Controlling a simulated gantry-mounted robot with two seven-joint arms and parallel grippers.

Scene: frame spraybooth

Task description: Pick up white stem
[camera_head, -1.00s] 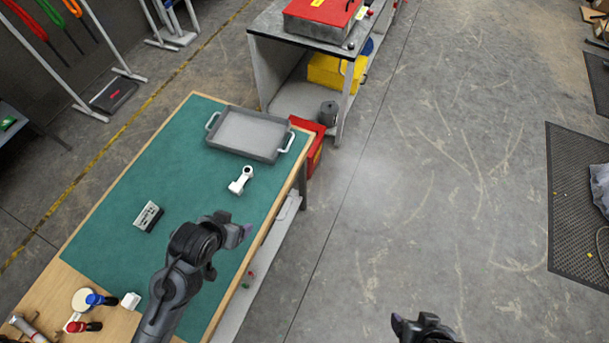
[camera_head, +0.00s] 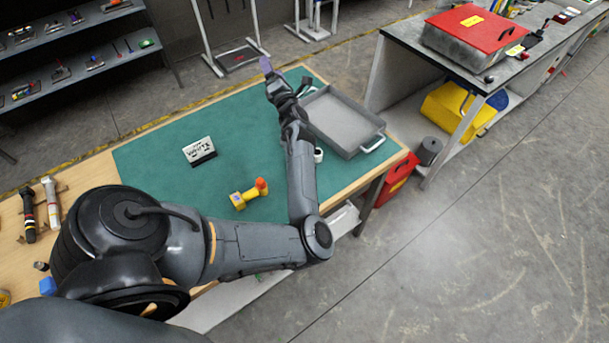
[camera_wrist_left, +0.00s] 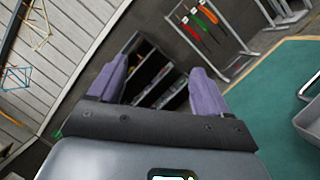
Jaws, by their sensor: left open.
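A white piece (camera_head: 318,154), likely the white stem, lies on the green mat (camera_head: 165,175) beside the grey tray. My left forearm hides most of it, so only a small rounded white end shows. My left gripper (camera_head: 267,68) is raised near the far edge of the table, beyond the white piece. It is open and empty, with purple fingers spread apart in the left wrist view (camera_wrist_left: 158,84). That view looks toward the wall and racks and does not show the white piece. My right gripper is not in view.
The grey tray (camera_head: 342,122) stands right of my left forearm. A small block marked WHITE (camera_head: 199,150) and a yellow-orange piece (camera_head: 249,195) are on the mat. A bench with a red box (camera_head: 474,30) stands at the back right.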

